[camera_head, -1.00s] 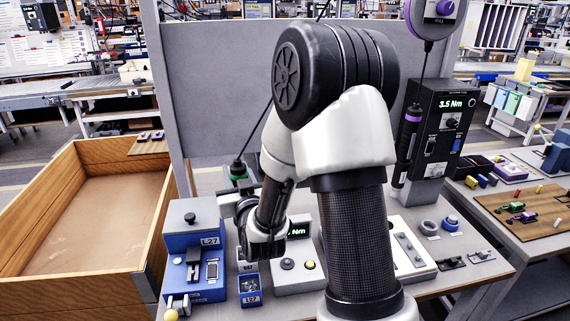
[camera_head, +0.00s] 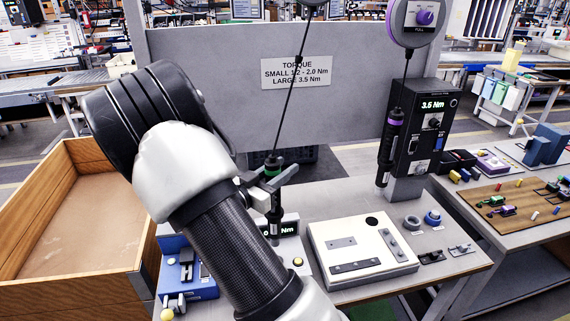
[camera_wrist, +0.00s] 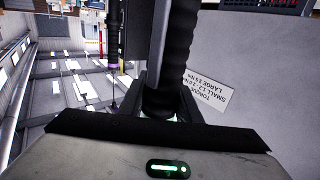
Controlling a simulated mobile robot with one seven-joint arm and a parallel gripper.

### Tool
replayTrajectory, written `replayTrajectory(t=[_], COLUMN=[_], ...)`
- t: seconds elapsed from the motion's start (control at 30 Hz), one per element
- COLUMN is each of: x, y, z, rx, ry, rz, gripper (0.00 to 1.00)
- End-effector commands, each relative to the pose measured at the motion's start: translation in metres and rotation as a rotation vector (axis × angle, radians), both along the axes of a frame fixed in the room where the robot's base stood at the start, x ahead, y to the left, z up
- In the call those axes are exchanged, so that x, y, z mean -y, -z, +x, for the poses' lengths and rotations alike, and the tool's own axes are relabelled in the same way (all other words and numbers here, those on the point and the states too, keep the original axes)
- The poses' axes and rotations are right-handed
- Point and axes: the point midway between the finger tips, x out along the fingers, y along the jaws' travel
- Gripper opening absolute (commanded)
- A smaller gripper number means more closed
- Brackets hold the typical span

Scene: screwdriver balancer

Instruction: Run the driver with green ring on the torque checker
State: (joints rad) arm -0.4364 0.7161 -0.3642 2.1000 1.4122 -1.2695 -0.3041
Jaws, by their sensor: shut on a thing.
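The driver with green ring (camera_head: 273,166) is dark and hangs upright on a cable. My gripper (camera_head: 268,188) is shut on its body below the green ring. In the wrist view the dark ribbed driver (camera_wrist: 178,62) runs up from between my fingers (camera_wrist: 163,103). The driver's lower end (camera_head: 274,236) overlaps the checker in the head view. I cannot tell whether its tip touches the checker.
A white plate fixture (camera_head: 362,250) lies right of the checker, a blue fixture (camera_head: 186,265) left. A torque sign (camera_head: 296,73) is on the grey panel. A wooden bin (camera_head: 80,240) stands left.

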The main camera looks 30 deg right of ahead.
Motion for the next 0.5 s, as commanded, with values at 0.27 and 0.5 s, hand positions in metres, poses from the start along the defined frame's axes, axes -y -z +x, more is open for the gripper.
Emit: replayTrajectory(t=[0.27,0.5], x=[0.0,0.0], y=[-0.004,0.014], z=[-0.015,-0.016], rx=[-0.001,-0.002], ry=[0.095,0.096], rz=[0.001,0.002], gripper=[0.0,0.0])
